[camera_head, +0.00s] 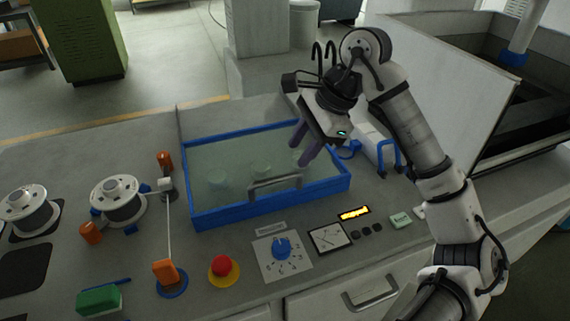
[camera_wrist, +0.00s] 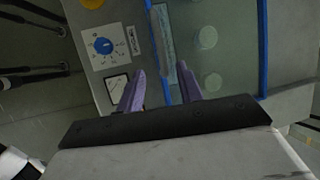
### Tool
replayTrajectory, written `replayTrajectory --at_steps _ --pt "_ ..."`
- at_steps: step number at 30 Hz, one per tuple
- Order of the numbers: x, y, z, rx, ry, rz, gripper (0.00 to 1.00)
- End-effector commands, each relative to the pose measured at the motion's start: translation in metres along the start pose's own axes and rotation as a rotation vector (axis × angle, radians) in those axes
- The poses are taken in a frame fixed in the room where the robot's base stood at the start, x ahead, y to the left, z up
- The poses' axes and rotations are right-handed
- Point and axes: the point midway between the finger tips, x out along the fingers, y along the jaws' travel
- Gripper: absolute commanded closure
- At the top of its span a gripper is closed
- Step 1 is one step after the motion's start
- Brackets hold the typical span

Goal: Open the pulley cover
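The pulley cover is a clear panel in a blue frame (camera_head: 270,206), set shut on the grey bench. A grey bar handle (camera_head: 275,183) is at its front edge, and pale round pulleys show dimly beneath the panel. My gripper (camera_head: 303,147) is above the right part of the cover, tilted downward, its purple fingers apart with nothing between them. In the wrist view my gripper (camera_wrist: 160,88) points toward the handle (camera_wrist: 158,40), which lies beyond the fingertips, apart from them as far as I can tell. The cover's blue frame (camera_wrist: 262,45) also shows there.
In front of the cover are a blue dial (camera_head: 282,248), a meter (camera_head: 329,237) and a red stop button (camera_head: 223,268). Wire spools (camera_head: 118,201) and orange guides stand left. A blue clamp (camera_head: 388,154) and a tall grey panel (camera_head: 440,75) are at right.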

Motion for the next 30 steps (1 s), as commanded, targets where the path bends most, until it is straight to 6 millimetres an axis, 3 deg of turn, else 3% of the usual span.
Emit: replayTrajectory --at_steps 6,12,24,30 --pt "0.042 0.0 0.002 0.0 -0.004 0.001 0.64" --pt "0.067 0.0 0.001 0.001 -0.003 0.0 0.64" --pt "0.076 0.0 0.001 0.0 -0.001 -0.001 0.64" --pt "0.076 0.0 0.001 0.001 -0.001 -0.001 0.89"
